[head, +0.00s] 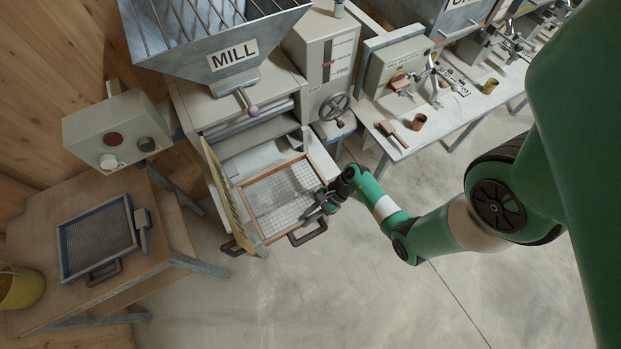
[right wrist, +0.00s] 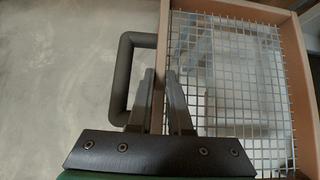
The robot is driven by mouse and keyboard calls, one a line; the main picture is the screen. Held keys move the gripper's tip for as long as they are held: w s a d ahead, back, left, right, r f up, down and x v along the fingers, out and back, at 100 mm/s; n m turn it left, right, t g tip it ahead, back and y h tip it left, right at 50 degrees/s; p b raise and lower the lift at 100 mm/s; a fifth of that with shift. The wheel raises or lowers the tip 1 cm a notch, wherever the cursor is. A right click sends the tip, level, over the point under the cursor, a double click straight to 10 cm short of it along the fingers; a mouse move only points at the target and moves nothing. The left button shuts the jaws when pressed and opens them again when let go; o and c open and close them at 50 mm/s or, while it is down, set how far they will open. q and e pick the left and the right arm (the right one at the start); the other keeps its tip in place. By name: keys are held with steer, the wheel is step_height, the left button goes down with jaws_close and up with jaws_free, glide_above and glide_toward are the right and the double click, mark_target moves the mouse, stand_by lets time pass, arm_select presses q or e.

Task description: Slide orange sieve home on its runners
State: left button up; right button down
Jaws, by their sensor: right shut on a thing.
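The orange sieve (head: 280,198), an orange-brown frame with pale wire mesh, sticks out of the front of the mill (head: 233,100). Its far end is at the mill's opening. A dark handle (head: 307,233) is on its near side. My right gripper (head: 318,207) is at that near side, beside the handle. In the right wrist view, my right gripper (right wrist: 161,74) is shut with its fingers on either side of the sieve's frame wall (right wrist: 163,40), and the handle (right wrist: 125,75) is left of them. The runners cannot be made out. My left gripper is not in view.
A yellow-edged panel (head: 229,190) stands open along the sieve's left side. A blue-framed sieve (head: 98,240) lies on a wooden table (head: 180,225) at left. A handwheel (head: 334,106) and a workbench (head: 430,135) are to the right. The floor in front is clear.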

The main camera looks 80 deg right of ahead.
mark_target(283, 186)
steer(key=w+d+b, duration=0.3)
steer(key=d+b, duration=0.1)
steer(key=w+d+f+b, duration=0.1)
steer(key=w+d+b, duration=0.2)
steer(key=d, duration=0.1)
steer(key=w+d+f+b, duration=0.1)
steer(key=w+d+b, duration=0.3)
steer(key=shift+b, duration=0.3)
steer(key=w+d+b, duration=0.6)
steer(key=d+b, duration=0.2)
steer(key=b, duration=0.5)
steer(key=shift+w, duration=0.15)
steer(key=c, duration=0.8)
jaws_free()
steer(key=shift+o, duration=0.2)
steer(key=p+v, duration=0.2)
steer(key=v, duration=0.9)
steer(key=shift+r, duration=0.2)
